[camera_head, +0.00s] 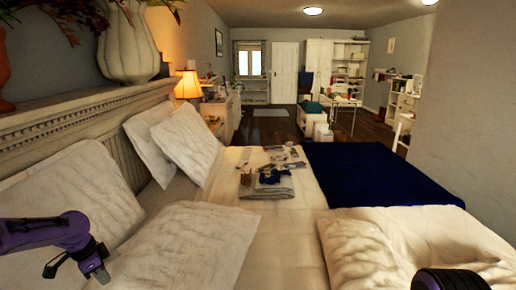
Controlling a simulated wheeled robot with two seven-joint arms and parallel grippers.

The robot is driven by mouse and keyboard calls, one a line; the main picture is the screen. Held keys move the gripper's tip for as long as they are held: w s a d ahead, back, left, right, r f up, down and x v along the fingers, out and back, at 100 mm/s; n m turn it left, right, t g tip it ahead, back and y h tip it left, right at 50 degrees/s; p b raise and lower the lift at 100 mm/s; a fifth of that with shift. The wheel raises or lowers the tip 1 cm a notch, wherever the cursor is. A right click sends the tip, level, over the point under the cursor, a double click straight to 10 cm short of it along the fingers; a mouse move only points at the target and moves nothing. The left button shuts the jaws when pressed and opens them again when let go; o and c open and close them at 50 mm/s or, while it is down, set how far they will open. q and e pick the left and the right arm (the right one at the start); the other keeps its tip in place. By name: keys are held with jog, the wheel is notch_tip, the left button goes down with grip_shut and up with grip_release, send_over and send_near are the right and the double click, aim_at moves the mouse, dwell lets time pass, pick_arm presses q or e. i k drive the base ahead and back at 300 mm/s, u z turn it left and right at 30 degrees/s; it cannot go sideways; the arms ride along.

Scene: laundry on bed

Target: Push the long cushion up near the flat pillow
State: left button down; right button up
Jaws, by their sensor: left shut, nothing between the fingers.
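A wide white cushion (190,238) lies at the near left of the bed, low in the picture. A white pillow (75,195) leans on the headboard just left of it, and two more white pillows (185,142) lean farther back. A cream pillow or cushion (365,248) lies flat at the near right. I cannot tell for sure which is the long cushion and which the flat pillow. My left gripper (101,273) is shut and empty at the lower left, in front of the wide cushion's left end; I cannot tell whether they touch. My right gripper is out of view.
A folded grey cloth (267,191) with several small items lies mid-bed. A dark blue blanket (375,175) covers the far right. The headboard (70,122) runs along the left, with a white vase (128,45) on top. Bare sheet (285,235) lies between the near cushions.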

aim_at(359, 256)
jog(key=k, duration=0.85)
